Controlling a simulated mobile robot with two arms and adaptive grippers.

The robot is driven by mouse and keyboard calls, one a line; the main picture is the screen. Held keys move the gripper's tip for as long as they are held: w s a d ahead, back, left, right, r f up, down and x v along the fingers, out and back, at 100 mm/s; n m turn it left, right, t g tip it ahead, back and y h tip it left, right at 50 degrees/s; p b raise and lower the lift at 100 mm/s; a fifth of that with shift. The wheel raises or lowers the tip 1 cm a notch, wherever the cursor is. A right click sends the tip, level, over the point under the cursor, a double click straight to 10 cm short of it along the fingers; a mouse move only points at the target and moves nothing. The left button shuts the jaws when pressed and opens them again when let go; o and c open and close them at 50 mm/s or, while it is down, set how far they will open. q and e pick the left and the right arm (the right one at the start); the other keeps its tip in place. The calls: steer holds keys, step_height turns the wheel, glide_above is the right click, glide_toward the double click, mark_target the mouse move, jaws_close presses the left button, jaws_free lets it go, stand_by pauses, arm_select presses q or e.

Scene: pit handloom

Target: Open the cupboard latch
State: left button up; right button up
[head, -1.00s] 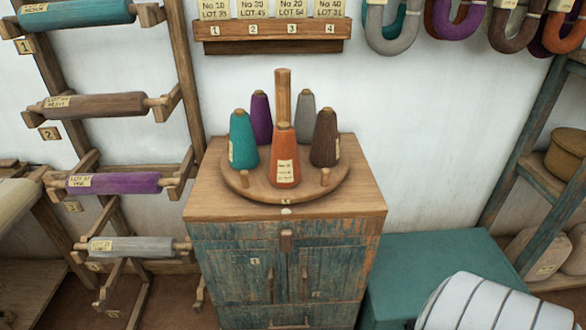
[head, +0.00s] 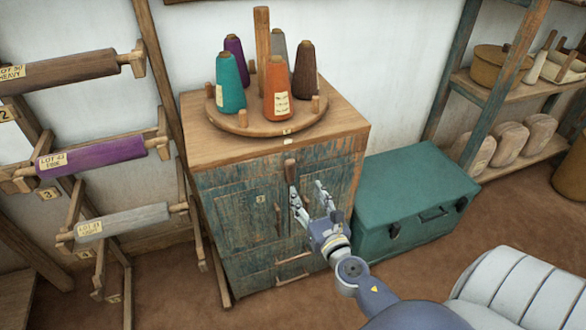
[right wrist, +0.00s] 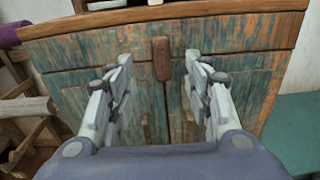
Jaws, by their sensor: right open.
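The cupboard (head: 235,215) is a worn blue-green wooden cabinet with a plain wood top. Its latch (head: 290,171) is a small brown upright wooden piece at the top of the seam between the two doors, and the doors look shut. My right gripper (head: 308,190) is in front of the doors, open and empty. In the right wrist view the latch (right wrist: 161,58) shows between and beyond the two fingers of my right gripper (right wrist: 158,68); I see no contact. Two door handles stand below the latch. My left gripper is not in view.
A round wooden stand (head: 265,120) with several yarn cones is on the cupboard top. A teal chest (head: 415,185) stands close on the right. A rack with rollers, one of them purple (head: 92,157), is on the left. Bare floor (head: 185,300) lies in front.

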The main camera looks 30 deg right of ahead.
mark_target(292, 164)
steer(key=x, duration=0.6)
steer(key=r+p+x, duration=0.1)
steer(key=x, duration=0.2)
steer(key=shift+w, duration=0.4)
steer(key=shift+w+d+n, duration=0.2)
steer(key=shift+w+n, duration=0.1)
steer(key=shift+w, duration=0.25)
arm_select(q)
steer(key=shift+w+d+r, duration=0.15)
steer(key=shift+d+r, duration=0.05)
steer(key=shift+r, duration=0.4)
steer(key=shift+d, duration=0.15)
arm_select(e)
steer(key=shift+c, duration=0.6)
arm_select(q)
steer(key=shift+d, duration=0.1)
arm_select(e)
steer(key=c, duration=0.9)
